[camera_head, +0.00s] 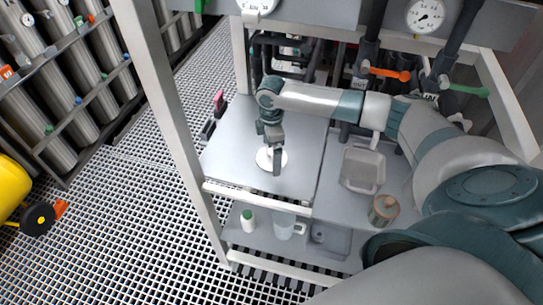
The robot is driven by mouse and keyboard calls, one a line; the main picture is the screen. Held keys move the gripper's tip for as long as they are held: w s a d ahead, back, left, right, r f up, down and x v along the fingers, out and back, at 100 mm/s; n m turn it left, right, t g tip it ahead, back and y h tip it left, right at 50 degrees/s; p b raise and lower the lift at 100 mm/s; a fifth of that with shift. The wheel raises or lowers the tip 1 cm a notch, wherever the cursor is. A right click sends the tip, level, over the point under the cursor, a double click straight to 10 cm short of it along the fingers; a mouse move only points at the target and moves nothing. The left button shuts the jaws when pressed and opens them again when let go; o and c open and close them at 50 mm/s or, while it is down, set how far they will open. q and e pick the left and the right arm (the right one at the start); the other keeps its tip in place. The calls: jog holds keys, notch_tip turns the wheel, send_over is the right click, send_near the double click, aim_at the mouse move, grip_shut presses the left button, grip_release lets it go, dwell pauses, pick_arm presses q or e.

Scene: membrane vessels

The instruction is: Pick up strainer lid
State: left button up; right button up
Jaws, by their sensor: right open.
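A round white lid, which looks like the strainer lid (263,160), lies flat on the grey panel (230,165) of the bench in the head view. My right gripper (277,168) reaches in from the right and points down over the lid. Its fingers cover part of the lid's middle and right side. It is open; whether the fingers touch the lid or stand around a knob on it cannot be told. My left gripper is not in view.
A grey tray (363,183) and a brown-lidded jar (383,211) stand right of the panel. A white bottle (248,224), clear jug (283,228) and grey bin (329,240) sit lower in front. Frame posts (170,115), an orange handle (389,73) and green handle (466,90) border the bench.

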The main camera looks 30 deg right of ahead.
jog(key=shift+f, duration=0.25)
jog(key=c, duration=1.2)
jog(key=shift+o, duration=0.2)
jog(key=shift+r, duration=0.15)
